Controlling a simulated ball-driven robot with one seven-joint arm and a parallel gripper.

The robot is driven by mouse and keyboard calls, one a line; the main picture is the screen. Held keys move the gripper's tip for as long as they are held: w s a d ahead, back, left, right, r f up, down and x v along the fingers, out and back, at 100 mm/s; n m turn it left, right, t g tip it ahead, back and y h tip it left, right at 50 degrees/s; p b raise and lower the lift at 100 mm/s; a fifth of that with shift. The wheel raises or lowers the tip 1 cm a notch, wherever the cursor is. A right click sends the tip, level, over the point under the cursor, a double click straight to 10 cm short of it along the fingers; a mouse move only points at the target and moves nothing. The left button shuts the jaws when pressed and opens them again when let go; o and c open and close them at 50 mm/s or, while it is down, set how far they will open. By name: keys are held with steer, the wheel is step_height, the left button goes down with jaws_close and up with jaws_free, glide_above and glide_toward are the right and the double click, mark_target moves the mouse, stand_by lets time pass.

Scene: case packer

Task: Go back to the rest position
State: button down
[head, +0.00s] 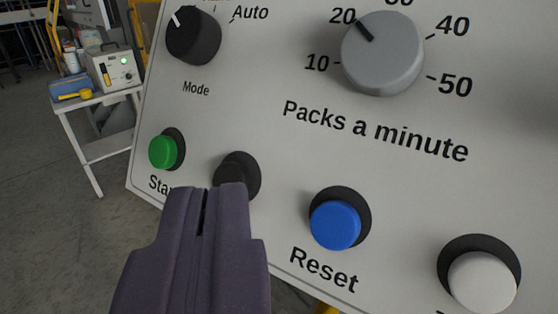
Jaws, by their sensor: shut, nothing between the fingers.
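My gripper (204,200) is shut and empty, with its purple fingers pointing up at the lower edge of a tilted grey control panel (260,60). The fingertips are just in front of a dark round button (238,172) and cover its lower part and its label. I cannot tell whether they touch it. A green button (163,151), its label partly covered, is to the left of the fingers. A blue button (336,224) labelled Reset is to the right.
A white button (482,283) is at the lower right. A grey Packs a minute knob (382,54) points near 20. A black Mode knob (194,36) is at the upper left. A small table (110,146) with a boxy device (112,68) stands beyond clear floor at left.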

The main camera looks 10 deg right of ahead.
steer(key=w+r+y+b, duration=0.3)
steer(key=w+r, duration=0.4)
steer(key=w, duration=0.2)
steer(key=w+d+r+n+y+b, duration=0.1)
steer(key=w+d+r+y+b, duration=0.2)
steer(key=d+r, duration=0.85)
steer(key=s+d+r+g+h+b, duration=0.1)
steer(key=s+d+r+h+b, duration=0.1)
steer(key=s+d+r, duration=0.4)
steer(key=s+d+r+g+h+b, duration=0.1)
steer(key=s+d+r+h, duration=0.2)
steer(key=s+d+r, duration=0.3)
steer(key=d+r, duration=0.1)
steer(key=d, duration=0.4)
steer(key=shift+s+d+b, duration=0.2)
steer(key=shift+d+b, duration=0.05)
steer(key=shift+b, duration=0.1)
